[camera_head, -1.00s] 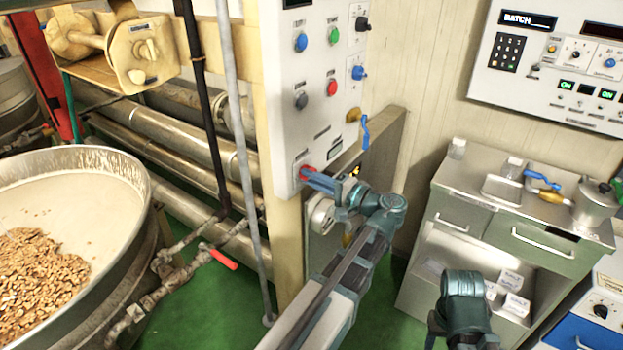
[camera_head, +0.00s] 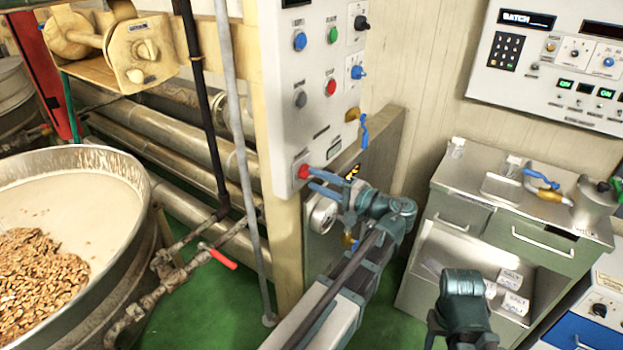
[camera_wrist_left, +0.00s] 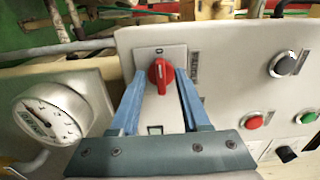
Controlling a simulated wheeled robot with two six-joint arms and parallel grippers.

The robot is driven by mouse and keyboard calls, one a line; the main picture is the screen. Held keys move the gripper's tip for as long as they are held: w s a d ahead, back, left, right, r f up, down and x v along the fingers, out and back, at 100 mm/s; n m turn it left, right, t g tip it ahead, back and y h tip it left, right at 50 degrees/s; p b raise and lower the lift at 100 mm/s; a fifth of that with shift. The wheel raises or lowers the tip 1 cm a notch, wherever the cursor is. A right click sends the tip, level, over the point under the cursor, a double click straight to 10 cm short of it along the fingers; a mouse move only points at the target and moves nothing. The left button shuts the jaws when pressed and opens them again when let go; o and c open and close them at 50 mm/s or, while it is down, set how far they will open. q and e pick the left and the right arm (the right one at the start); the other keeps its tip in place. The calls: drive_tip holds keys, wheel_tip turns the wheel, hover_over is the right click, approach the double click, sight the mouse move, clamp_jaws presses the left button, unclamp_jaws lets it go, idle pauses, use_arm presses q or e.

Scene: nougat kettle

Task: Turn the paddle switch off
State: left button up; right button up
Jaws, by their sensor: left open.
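The paddle switch is a red knob (camera_head: 303,171) low on the white control panel (camera_head: 318,110). In the left wrist view the red knob (camera_wrist_left: 160,75) stands roughly upright on a grey plate, with a small mark above it. My left gripper (camera_head: 312,179) is open, its two blue fingers pointing at the knob. In the left wrist view the fingertips (camera_wrist_left: 160,72) lie either side of the knob, apart from each other. The head view shows the knob at or just beyond the tips; contact cannot be told. My right gripper is out of view.
A round gauge (camera_wrist_left: 45,115) is left of the switch in the wrist view. A red button (camera_wrist_left: 252,121) and grey knob (camera_wrist_left: 283,64) are to its right. A kettle with nuts (camera_head: 125,160) stands at left. A steel cabinet (camera_head: 460,215) stands at right.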

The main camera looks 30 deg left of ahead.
use_arm(q)
drive_tip(key=d, duration=1.1)
drive_tip(key=shift+s+d, duration=0.15)
drive_tip(key=shift+s, duration=0.3)
drive_tip(key=s+a+f+g+h, duration=0.1)
drive_tip(key=s+a+f+h, duration=0.1)
drive_tip(key=f+h, duration=0.3)
drive_tip(key=s+a+f+h, duration=0.2)
drive_tip(key=f, duration=0.6)
drive_tip(key=s+d+f+h, duration=0.4)
drive_tip(key=d+f+h, duration=0.2)
drive_tip(key=f+h, duration=0.2)
drive_tip(key=s+d+r+m+h+p, duration=0.1)
drive_tip(key=s+d+r+p, duration=0.2)
drive_tip(key=d, duration=0.4)
drive_tip(key=s+d+r+m+p, duration=0.2)
drive_tip(key=s+d+r+p, duration=0.1)
drive_tip(key=d, duration=0.4)
drive_tip(key=shift+d+r+g+h+p, duration=0.2)
drive_tip(key=shift+r+g+h+p, duration=0.2)
drive_tip(key=shift+r+p, duration=0.65)
